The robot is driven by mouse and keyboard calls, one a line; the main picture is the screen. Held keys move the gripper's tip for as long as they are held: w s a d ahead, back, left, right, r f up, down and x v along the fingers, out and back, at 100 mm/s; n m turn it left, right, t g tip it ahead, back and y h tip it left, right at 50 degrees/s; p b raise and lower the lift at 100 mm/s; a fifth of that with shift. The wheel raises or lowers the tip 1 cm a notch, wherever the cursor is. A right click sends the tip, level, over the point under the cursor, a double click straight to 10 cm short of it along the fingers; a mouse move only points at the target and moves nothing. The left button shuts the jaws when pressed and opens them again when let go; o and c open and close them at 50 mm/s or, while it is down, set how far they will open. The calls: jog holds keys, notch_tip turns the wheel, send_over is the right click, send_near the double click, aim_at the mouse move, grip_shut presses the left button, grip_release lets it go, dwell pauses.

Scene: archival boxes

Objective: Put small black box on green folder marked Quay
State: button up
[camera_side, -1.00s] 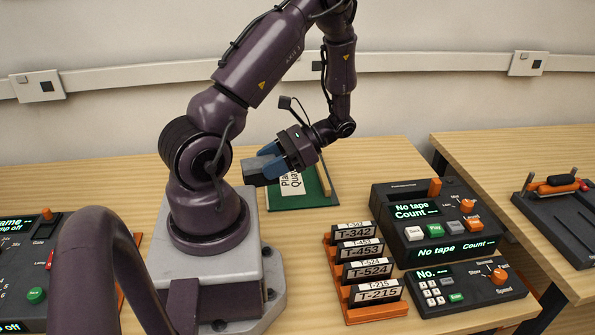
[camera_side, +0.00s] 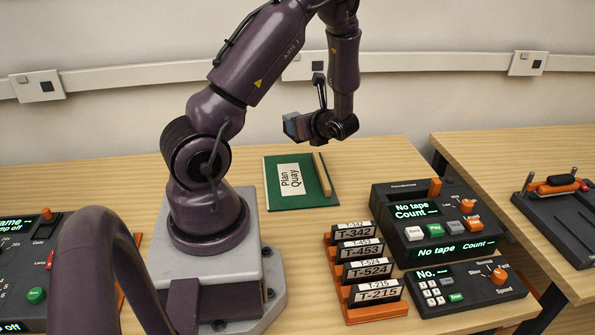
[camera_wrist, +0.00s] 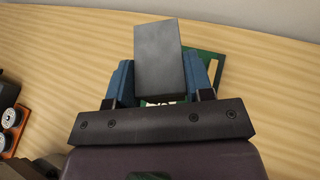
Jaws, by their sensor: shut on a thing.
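The small black box (camera_wrist: 159,55) is a plain dark block in the wrist view, held between the blue fingers of my gripper (camera_wrist: 163,82). My gripper (camera_side: 291,127) also shows in the side view, raised above the table behind the folder; the box is hard to make out there. The green folder (camera_side: 318,203) lies flat on the table, with a white label reading "Plan Quay" and a wooden strip along its right side. In the wrist view, part of the green folder (camera_wrist: 217,64) shows beyond the box, which hides much of it.
A rack of labelled tapes (camera_side: 362,270) stands in front of the folder. A dark tape console (camera_side: 423,222) and a keypad unit (camera_side: 468,287) stand to its right. The table around the folder's far side is clear.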

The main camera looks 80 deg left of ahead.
aim_at(301, 181)
notch_tip(301, 181, down, 13)
jog(key=shift+r, duration=0.1)
dwell(0.4)
jog(key=o, duration=0.9)
